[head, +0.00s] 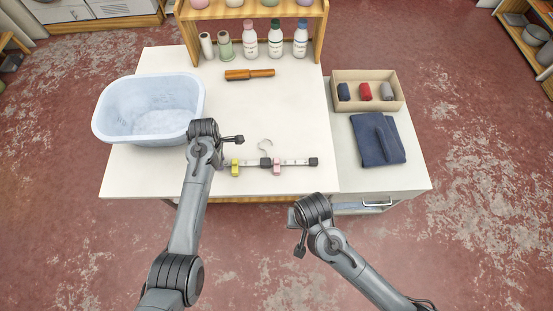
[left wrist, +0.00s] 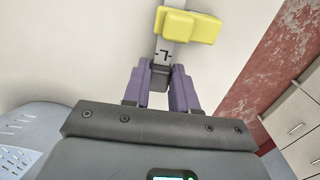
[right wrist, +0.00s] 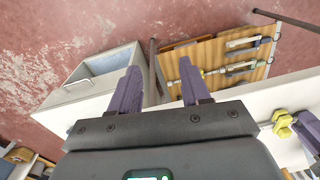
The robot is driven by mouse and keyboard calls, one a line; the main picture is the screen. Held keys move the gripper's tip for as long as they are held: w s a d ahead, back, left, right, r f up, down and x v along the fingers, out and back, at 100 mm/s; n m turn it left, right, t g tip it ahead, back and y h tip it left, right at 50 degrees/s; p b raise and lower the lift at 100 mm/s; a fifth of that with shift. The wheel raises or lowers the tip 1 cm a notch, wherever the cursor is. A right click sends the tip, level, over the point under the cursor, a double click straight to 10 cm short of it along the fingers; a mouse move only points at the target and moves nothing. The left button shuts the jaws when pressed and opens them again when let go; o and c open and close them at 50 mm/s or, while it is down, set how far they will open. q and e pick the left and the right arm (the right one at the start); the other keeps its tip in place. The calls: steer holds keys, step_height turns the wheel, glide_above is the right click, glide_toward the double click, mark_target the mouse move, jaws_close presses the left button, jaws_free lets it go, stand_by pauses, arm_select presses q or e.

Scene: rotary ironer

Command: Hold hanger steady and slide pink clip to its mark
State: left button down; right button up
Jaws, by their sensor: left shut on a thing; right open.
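The hanger is a pale bar (head: 295,162) with dark end caps and a metal hook (head: 265,146) on the white table near its front edge. It carries a yellow clip (head: 235,167) left of the hook and a pink clip (head: 277,167) just right of it. My left gripper (left wrist: 160,85) is shut on the hanger's left end, beside an L-like mark (left wrist: 165,52) and the yellow clip (left wrist: 187,25). My right gripper (right wrist: 161,85) is open and empty, in front of the table edge. The right wrist view shows the yellow clip (right wrist: 283,123) but I cannot see the pink one there.
A blue basket (head: 150,110) stands at the left. Bottles (head: 275,40) and a wooden-handled roller (head: 250,74) are at the back. A box of rolled cloths (head: 368,75) and folded navy cloth (head: 378,140) lie right. An open drawer (right wrist: 98,72) and a clip-hanger rack (right wrist: 220,62) are in front.

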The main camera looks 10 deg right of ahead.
steer(key=w+a+r+t+h, duration=0.15)
steer(key=w+r, duration=0.25)
steer(key=w, duration=0.5)
steer(key=n+t, duration=0.1)
steer(key=t, duration=0.1)
glide_toward(277, 161)
steer(key=x, duration=0.8)
jaws_close()
